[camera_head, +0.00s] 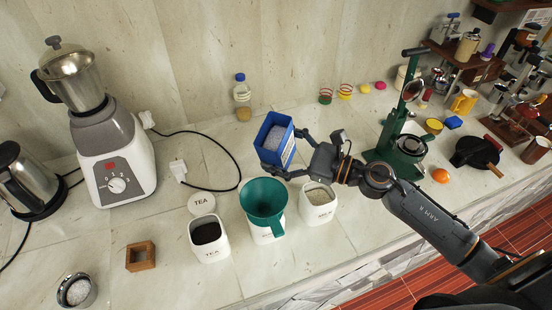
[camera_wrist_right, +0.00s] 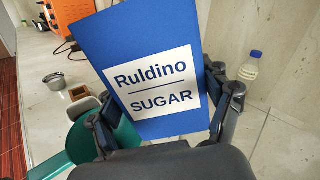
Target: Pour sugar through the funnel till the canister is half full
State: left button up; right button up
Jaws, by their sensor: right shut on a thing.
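My right gripper (camera_head: 287,150) is shut on a blue sugar box (camera_head: 271,136), holding it above the counter behind the green funnel. The box's open top shows white sugar in the head view, and its label reads "Ruldino SUGAR" in the right wrist view (camera_wrist_right: 155,85). The green funnel (camera_head: 264,199) sits on a white canister (camera_head: 264,235); it also shows at the lower left of the right wrist view (camera_wrist_right: 70,152). The funnel hides the canister's inside, so its fill level cannot be seen. My left gripper is in neither view.
A tea canister (camera_head: 210,251) with dark contents stands left of the funnel, and a white canister (camera_head: 318,212) with pale contents stands right. A lid (camera_head: 201,204), wooden square (camera_head: 140,256), metal bowl (camera_head: 77,291) and blender (camera_head: 115,165) are farther left. A green press stand (camera_head: 392,135) is right.

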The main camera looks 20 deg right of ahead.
jog(key=shift+w+d+n+b, duration=0.25)
jog(key=shift+n+b, duration=0.35)
jog(key=shift+b, duration=0.3)
jog(key=shift+w+r+n+b, duration=0.1)
jog(key=shift+r+n+b, duration=0.05)
jog(key=shift+n+b, duration=0.2)
jog(key=shift+d, duration=0.1)
dwell(0.6)
jog(key=shift+w+d+n+b, duration=0.2)
jog(key=shift+n+b, duration=0.45)
jog(key=shift+b, duration=0.4)
jog(key=shift+n+b, duration=0.3)
jog(key=shift+r, duration=0.1)
jog(key=shift+w, duration=0.1)
